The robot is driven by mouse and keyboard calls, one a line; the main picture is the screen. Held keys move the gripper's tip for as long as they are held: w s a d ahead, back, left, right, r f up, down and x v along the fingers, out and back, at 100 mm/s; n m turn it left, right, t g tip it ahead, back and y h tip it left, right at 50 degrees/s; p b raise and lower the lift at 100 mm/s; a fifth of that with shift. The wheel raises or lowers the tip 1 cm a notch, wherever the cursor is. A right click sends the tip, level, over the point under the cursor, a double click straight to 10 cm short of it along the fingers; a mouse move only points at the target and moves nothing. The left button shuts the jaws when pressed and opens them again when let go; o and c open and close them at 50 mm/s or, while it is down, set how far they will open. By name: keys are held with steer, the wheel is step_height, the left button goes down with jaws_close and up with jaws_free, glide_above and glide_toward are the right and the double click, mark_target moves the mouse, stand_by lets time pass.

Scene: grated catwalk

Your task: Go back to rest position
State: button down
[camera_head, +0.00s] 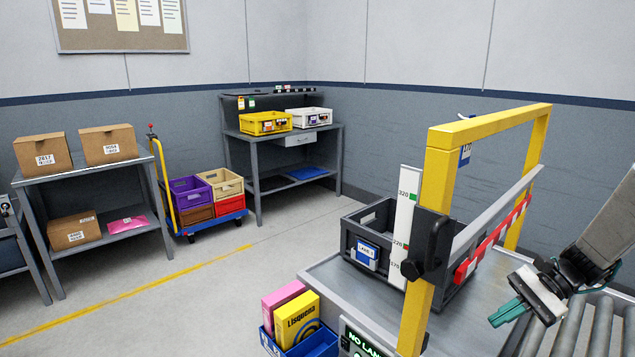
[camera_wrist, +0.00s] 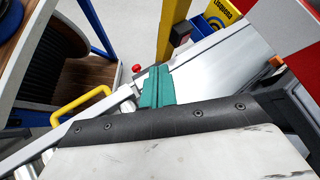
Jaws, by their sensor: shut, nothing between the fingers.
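My gripper (camera_head: 503,314) is at the lower right of the head view, with green fingertips closed together and empty. It hangs above the grey table and roller conveyor, to the right of the yellow frame (camera_head: 439,187). In the wrist view the green fingers of my gripper (camera_wrist: 157,87) are pressed together with nothing between them. A pale metal surface (camera_wrist: 215,75) lies beyond them.
A dark grey crate (camera_head: 356,234) stands on the table (camera_head: 335,283) behind the yellow frame, which carries a red and white bar (camera_head: 490,240). Rollers (camera_head: 600,325) run at the lower right. A blue bin (camera_head: 318,345) holds pink and yellow boxes. Open floor lies left.

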steer(key=s+a+r+n+t+h, duration=0.1)
steer(key=s+a+r+n+h, duration=0.4)
steer(key=s+r, duration=0.3)
steer(key=s+a+r+n+h, duration=0.5)
steer(key=s+a+r+n, duration=0.2)
steer(key=s, duration=0.7)
steer(key=shift+a+r+n+t+h, duration=0.3)
steer(key=shift+a+r+n+t, duration=0.1)
steer(key=shift+r+n, duration=0.4)
